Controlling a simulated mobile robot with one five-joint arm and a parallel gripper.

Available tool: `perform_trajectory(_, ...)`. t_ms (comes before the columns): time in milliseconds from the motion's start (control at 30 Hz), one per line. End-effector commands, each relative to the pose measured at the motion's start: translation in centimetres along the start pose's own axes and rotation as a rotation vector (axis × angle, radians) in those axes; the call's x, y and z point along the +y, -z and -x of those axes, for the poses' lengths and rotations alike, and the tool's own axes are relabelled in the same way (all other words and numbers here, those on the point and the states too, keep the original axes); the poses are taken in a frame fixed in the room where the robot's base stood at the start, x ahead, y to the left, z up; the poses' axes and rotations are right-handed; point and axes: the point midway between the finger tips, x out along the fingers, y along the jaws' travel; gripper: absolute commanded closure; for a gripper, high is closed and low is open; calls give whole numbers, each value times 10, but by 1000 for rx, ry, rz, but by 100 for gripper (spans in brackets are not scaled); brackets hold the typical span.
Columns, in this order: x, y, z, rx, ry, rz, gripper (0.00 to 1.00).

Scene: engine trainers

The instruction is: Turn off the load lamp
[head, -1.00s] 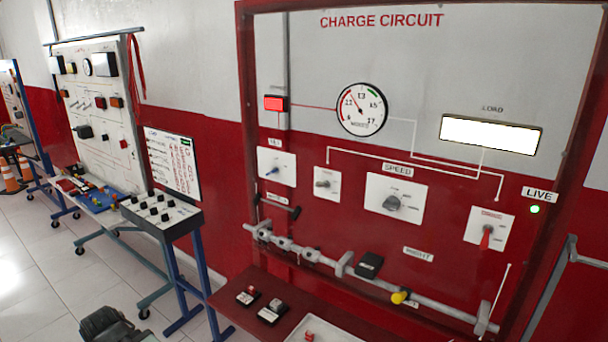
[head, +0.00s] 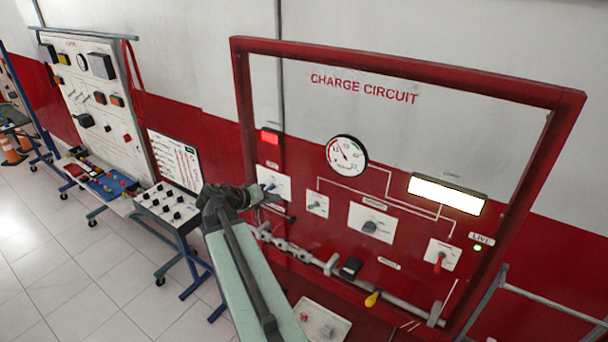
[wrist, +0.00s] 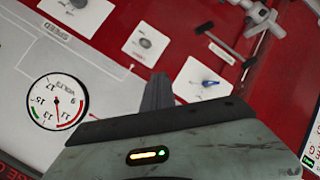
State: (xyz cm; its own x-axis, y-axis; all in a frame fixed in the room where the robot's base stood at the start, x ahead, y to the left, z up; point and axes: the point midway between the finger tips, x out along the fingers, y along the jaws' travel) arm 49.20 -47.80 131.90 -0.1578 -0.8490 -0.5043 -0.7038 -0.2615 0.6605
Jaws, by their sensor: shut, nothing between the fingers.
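The load lamp (head: 447,194) is a lit white bar at the right of the red-framed charge circuit board (head: 408,64). A red-handled switch (head: 440,260) sits on a white plate below it. A speed knob (head: 370,227), a small grey switch (head: 317,203) and a blue-handled switch (head: 272,186) lie further left. My gripper (head: 272,199) is shut and empty, in front of the board's left side by the blue-handled switch; contact cannot be told. In the wrist view my gripper (wrist: 158,91) points between the small grey switch (wrist: 146,43) and the blue-handled switch (wrist: 207,83).
A round voltmeter (head: 346,156) and a lit red indicator (head: 270,137) are on the board. A green light (head: 477,248) glows by the LIVE label. A grey rail with a yellow-tipped handle (head: 372,299) crosses below the switches. Other trainer boards (head: 95,90) stand at the left.

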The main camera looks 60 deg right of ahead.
Motion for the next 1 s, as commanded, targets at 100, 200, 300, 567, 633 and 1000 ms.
perform_trajectory(100, 25, 13, -2, 15, -38, -20, 100)
perform_trajectory(200, 26, 13, -5, 18, -45, -21, 100)
perform_trajectory(300, 25, 12, -5, 18, -44, -21, 100)
perform_trajectory(567, 23, 11, -18, 15, -43, -21, 100)
perform_trajectory(633, 22, 10, -31, 15, -43, -22, 100)
perform_trajectory(1000, 25, 11, -111, 15, -44, -21, 100)
